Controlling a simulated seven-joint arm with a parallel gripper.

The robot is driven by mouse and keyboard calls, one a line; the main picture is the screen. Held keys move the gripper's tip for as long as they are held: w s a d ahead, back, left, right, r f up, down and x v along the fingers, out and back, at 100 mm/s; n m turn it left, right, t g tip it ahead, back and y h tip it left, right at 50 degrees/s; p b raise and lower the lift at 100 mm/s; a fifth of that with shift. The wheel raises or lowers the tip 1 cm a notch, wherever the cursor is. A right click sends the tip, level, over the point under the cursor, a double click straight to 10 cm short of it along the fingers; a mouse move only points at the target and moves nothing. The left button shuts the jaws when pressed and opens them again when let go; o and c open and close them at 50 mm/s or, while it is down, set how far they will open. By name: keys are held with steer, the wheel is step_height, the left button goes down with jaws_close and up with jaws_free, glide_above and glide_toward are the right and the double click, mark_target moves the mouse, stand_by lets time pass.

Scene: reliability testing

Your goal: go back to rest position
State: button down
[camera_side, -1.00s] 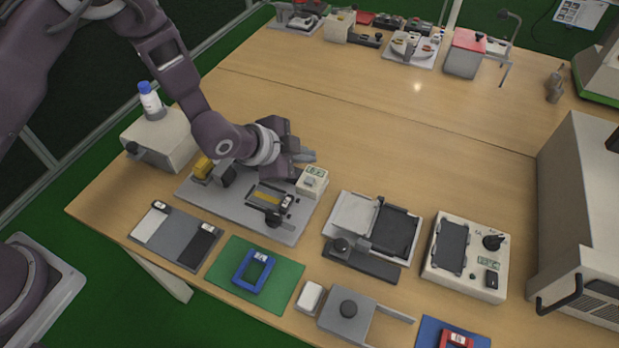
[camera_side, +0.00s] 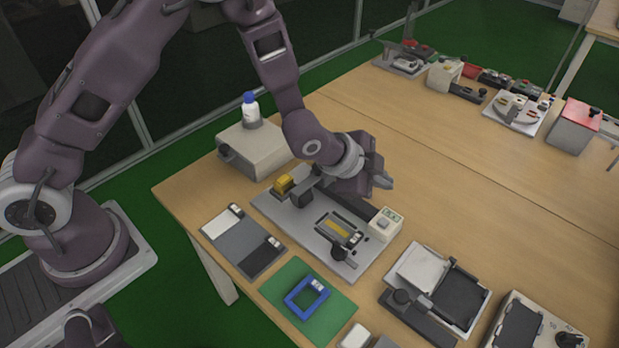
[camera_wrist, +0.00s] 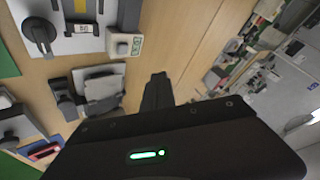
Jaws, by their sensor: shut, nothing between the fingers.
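My gripper (camera_side: 384,181) is shut and empty. In the side view it hangs above the far edge of the grey test fixture (camera_side: 272,208), with its fingers pointing right and clear of everything. In the wrist view the closed fingers (camera_wrist: 157,88) point out over bare wood. The fixture carries a yellow block (camera_side: 284,184), a dark slot with a yellow strip (camera_side: 338,229), and a small white display box (camera_side: 386,223) at its right end. The display box also shows in the wrist view (camera_wrist: 124,45).
A grey box (camera_side: 255,150) with a blue-capped bottle (camera_side: 250,105) stands behind the fixture. A blue frame (camera_side: 306,298) lies on a green mat (camera_side: 335,308) in front. A two-pad station (camera_side: 466,300) stands to the right. The table's far middle (camera_side: 450,170) is bare.

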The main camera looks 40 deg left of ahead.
steer(key=s+a+r+n+y, duration=0.1)
steer(key=s+a+r+n, duration=0.3)
steer(key=r, duration=0.5)
steer(key=s+a+r+n+y, duration=0.15)
steer(key=s+a+r, duration=0.25)
steer(key=a+r, duration=0.4)
steer(key=s+a+r+n+g, duration=0.1)
steer(key=s+a+n, duration=0.1)
steer(key=s, duration=0.6)
steer(key=s+a+r+n+g, duration=0.1)
steer(key=s+a+r+n, duration=0.1)
steer(key=s, duration=0.6)
steer(key=s+a+r+n, duration=0.2)
steer(key=s+n, duration=0.1)
steer(key=s, duration=0.5)
steer(key=shift+r+g+y, duration=0.25)
steer(key=shift+g+y, duration=0.15)
steer(key=shift+y, duration=0.05)
steer(key=c, duration=2.1)
jaws_free()
steer(key=shift+d, duration=0.1)
